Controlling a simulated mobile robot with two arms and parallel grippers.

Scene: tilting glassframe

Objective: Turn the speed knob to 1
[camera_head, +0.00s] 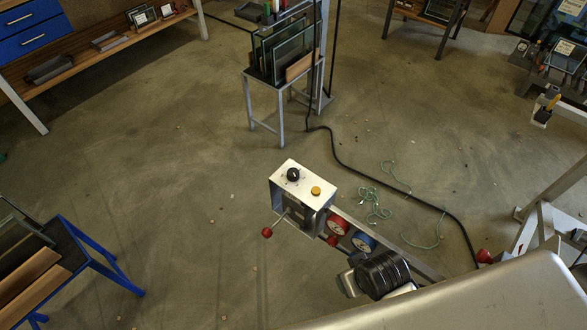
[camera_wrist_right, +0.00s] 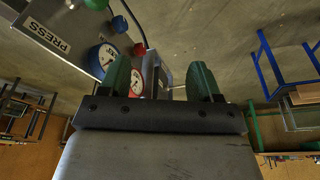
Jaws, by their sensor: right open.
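In the head view a pale control box (camera_head: 289,190) stands near the middle. A round black knob (camera_head: 293,175) is on its top, with small marks around it too small to read. A yellow button (camera_head: 316,190) sits to the right of the knob. My right gripper (camera_wrist_right: 164,80) shows in the right wrist view, its two green fingers apart with nothing held between them. The black knob cannot be made out in that view. I cannot make out the right gripper in the head view. My left gripper is not in view.
A red-ball lever (camera_head: 267,232) sticks out below the box. Red (camera_head: 338,224) and blue (camera_head: 363,241) gauges sit beside it. The wrist view shows a PRESS-labelled panel (camera_wrist_right: 42,35) and a blue-rimmed gauge (camera_wrist_right: 102,58) near the fingers. Floor left of the box is clear.

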